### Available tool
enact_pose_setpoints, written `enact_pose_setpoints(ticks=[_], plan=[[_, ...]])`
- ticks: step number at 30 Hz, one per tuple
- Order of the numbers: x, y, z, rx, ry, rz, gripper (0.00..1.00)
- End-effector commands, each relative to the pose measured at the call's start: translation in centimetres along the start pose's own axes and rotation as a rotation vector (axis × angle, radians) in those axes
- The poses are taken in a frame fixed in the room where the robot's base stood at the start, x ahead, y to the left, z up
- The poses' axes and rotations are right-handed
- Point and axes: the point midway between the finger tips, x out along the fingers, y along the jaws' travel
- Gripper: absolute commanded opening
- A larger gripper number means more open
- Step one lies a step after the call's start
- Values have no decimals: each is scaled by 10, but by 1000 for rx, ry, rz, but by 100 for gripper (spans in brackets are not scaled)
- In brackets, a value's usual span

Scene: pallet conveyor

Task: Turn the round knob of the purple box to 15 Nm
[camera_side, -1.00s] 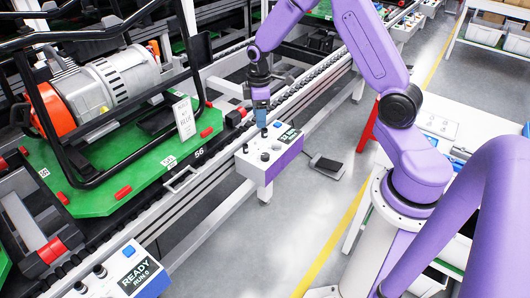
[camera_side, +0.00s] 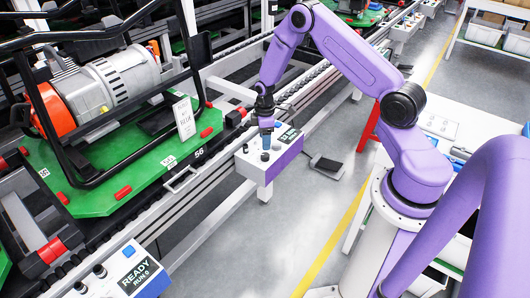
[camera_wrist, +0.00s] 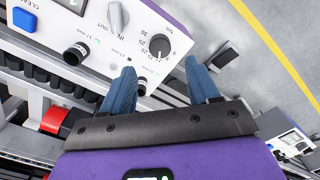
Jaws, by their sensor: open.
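The purple box (camera_side: 262,172) has a white top and purple sides and stands beside the conveyor in the side view. In the wrist view its white panel (camera_wrist: 98,22) shows the dark round knob (camera_wrist: 159,46), with a printed number scale and Nm mark around it. Which number the knob points to is too small to read surely. My gripper (camera_wrist: 160,66) is open, its two blue fingers apart and empty, with the knob just beyond and between the tips. In the side view my gripper (camera_side: 266,136) is over the box top and hides part of the panel.
On the panel are a grey IN/OUT lever (camera_wrist: 117,18), a blue button (camera_wrist: 24,19) and black posts, one (camera_wrist: 75,54) near the left finger. A green pallet (camera_side: 95,200) with a motor rides the conveyor.

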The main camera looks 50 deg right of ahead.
Motion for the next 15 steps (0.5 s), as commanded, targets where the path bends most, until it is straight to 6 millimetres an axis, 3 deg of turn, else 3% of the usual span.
enact_pose_setpoints(ticks=[6, 15], plan=[[37, 0, 1, 2, -1, -2, 60], [67, 0, 0, 0, 0, 1, 60]])
